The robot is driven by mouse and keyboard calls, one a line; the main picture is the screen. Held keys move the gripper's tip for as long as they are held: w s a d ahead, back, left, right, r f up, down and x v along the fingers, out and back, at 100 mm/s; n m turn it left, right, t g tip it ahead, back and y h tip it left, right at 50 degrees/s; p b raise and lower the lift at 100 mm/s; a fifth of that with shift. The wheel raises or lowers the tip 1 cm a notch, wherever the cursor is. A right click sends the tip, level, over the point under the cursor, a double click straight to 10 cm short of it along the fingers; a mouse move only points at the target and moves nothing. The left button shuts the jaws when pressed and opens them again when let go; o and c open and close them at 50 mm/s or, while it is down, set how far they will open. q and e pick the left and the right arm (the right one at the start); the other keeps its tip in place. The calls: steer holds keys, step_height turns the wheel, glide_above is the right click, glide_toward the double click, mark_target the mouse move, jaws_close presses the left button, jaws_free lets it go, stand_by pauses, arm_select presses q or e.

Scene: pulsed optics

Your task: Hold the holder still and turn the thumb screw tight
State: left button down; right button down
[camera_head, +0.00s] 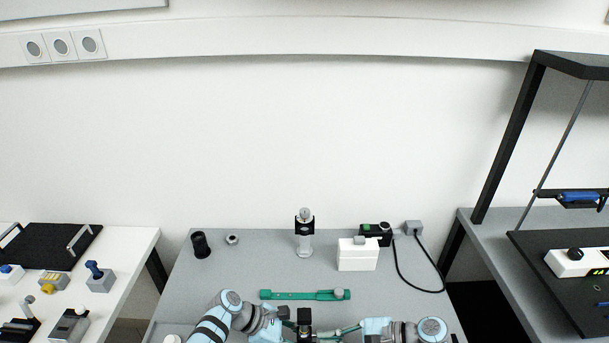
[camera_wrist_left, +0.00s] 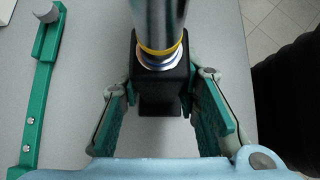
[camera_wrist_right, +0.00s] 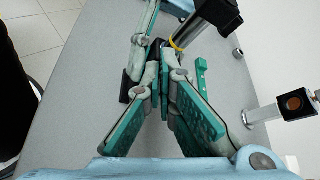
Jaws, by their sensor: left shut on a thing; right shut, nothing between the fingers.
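The holder is a black block (camera_wrist_left: 160,75) with a shiny metal post and a yellow ring rising from it in the left wrist view. In the head view its black top (camera_head: 304,316) shows at the bottom middle. My left gripper (camera_wrist_left: 158,96) has its green-padded fingers on both sides of the block, shut on it. My right gripper (camera_wrist_right: 167,72) is shut and empty, its fingertips close to the base of the post (camera_wrist_right: 190,30). I cannot tell whether they touch it. The thumb screw cannot be made out; it may be hidden behind the right fingers.
A green bar (camera_head: 300,295) with a grey knob lies behind the grippers. Farther back stand a post-mounted optic (camera_head: 304,240), a white box (camera_head: 357,257), a black cylinder (camera_head: 200,245) and a cabled adapter (camera_head: 413,228). The grey table (camera_head: 250,265) is bare between them.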

steer(key=shift+w+f, duration=0.15)
steer(key=shift+f, duration=0.15)
stand_by(0.5)
steer(key=shift+w+r, duration=0.15)
steer(key=shift+w, duration=0.05)
stand_by(0.4)
steer(key=shift+s+r, duration=0.15)
steer(key=shift+r, duration=0.15)
steer(key=d, duration=0.6)
steer(key=shift+d, duration=0.1)
